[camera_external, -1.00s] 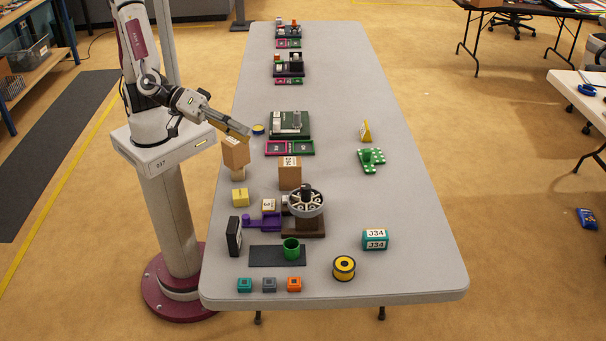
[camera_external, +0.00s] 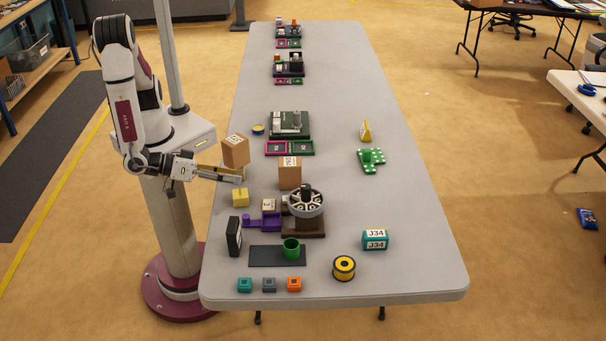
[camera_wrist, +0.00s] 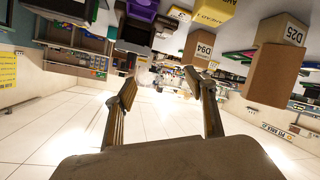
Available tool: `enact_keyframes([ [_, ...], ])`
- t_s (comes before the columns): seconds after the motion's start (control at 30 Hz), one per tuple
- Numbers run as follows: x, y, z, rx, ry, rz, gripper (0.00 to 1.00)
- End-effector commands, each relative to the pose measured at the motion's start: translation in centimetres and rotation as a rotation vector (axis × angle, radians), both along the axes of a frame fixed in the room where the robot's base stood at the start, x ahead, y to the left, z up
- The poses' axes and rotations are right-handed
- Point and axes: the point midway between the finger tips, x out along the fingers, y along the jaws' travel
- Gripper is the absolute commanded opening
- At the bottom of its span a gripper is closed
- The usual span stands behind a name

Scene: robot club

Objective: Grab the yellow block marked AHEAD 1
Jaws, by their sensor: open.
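The yellow block (camera_external: 240,197) stands on the near left part of the table. In the wrist view the yellow block (camera_wrist: 213,10) is at the top edge, partly cut off, with an upside-down label that seems to read AHEAD 1. My gripper (camera_external: 238,176) points right over the table's left edge, close to the block and just above it in the picture. It is open and empty. In the wrist view my gripper (camera_wrist: 163,84) has its two fingers apart, and the block is beyond them to the upper right, not between them.
Tan box D25 (camera_external: 235,151) is just beyond my gripper, and tan box D94 (camera_external: 290,173) is to its right. A small labelled block (camera_external: 268,205) and a purple part (camera_external: 266,221) lie right of the yellow block. A black box (camera_external: 234,237) stands nearer the camera.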

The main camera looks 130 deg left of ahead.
Motion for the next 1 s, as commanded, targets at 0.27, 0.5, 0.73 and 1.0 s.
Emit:
enact_keyframes([
  [0.27,-3.1,-0.8,-4.0,0.14,0.082,0.014,0.55],
  [0.5,-5.7,-1.4,-6.9,0.264,0.147,0.0,0.55],
  [0.73,-8.0,-2.1,-9.5,0.37,0.203,-0.038,0.55],
  [1.0,-9.2,-2.7,-11.1,0.425,0.237,-0.077,0.55],
])
